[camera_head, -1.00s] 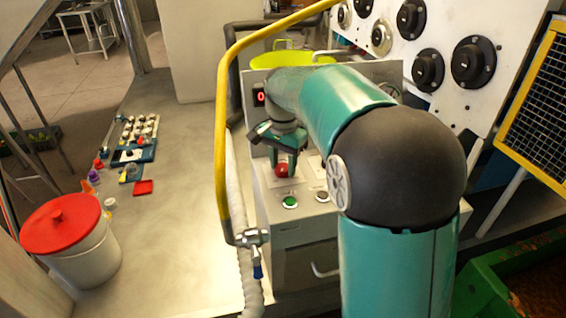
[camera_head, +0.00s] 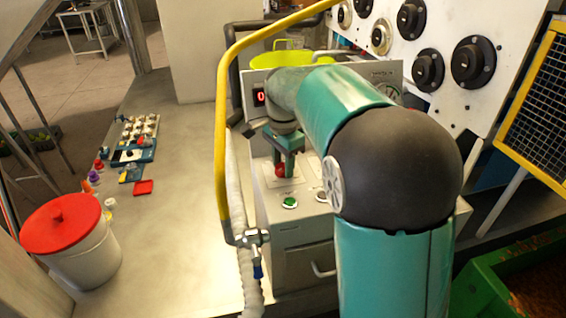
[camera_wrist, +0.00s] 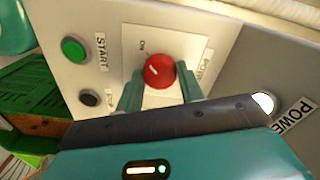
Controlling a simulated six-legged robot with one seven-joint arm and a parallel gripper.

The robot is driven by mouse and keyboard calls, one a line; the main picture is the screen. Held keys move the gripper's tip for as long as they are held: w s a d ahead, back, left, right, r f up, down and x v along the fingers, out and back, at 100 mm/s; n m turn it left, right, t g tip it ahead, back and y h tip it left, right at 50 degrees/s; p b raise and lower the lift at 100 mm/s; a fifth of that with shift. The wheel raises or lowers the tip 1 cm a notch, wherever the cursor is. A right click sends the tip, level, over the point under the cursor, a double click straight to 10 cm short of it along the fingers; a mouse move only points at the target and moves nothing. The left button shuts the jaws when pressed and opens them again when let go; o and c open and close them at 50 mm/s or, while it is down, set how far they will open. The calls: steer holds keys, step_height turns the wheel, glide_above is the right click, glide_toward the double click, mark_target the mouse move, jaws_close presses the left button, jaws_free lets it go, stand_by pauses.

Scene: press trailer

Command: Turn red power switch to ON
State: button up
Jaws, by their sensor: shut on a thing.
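The red power switch (camera_head: 281,171) is a round knob on the top panel of the grey control box (camera_head: 322,232). In the wrist view the red knob (camera_wrist: 159,70) sits on a white plate, with a small ON label (camera_wrist: 141,46) to its upper left. A short pale mark on the knob slants at its left part; I cannot tell its exact heading. My gripper (camera_head: 283,160) points down at the knob. In the wrist view its two green fingers (camera_wrist: 160,82) close on the knob from both sides.
A green START button (camera_wrist: 74,50) and a dark button (camera_wrist: 89,98) lie beside the switch. A yellow rail (camera_head: 221,140) with a hose runs left of the box. A lit red display (camera_head: 261,97) stands behind. A red-lidded bucket (camera_head: 75,250) stands far left.

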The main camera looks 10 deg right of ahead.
mark_target(283, 167)
steer(key=shift+r, duration=0.1)
steer(key=o, duration=1)
step_height(283, 167, up, 14)
steer(key=shift+f, duration=0.1)
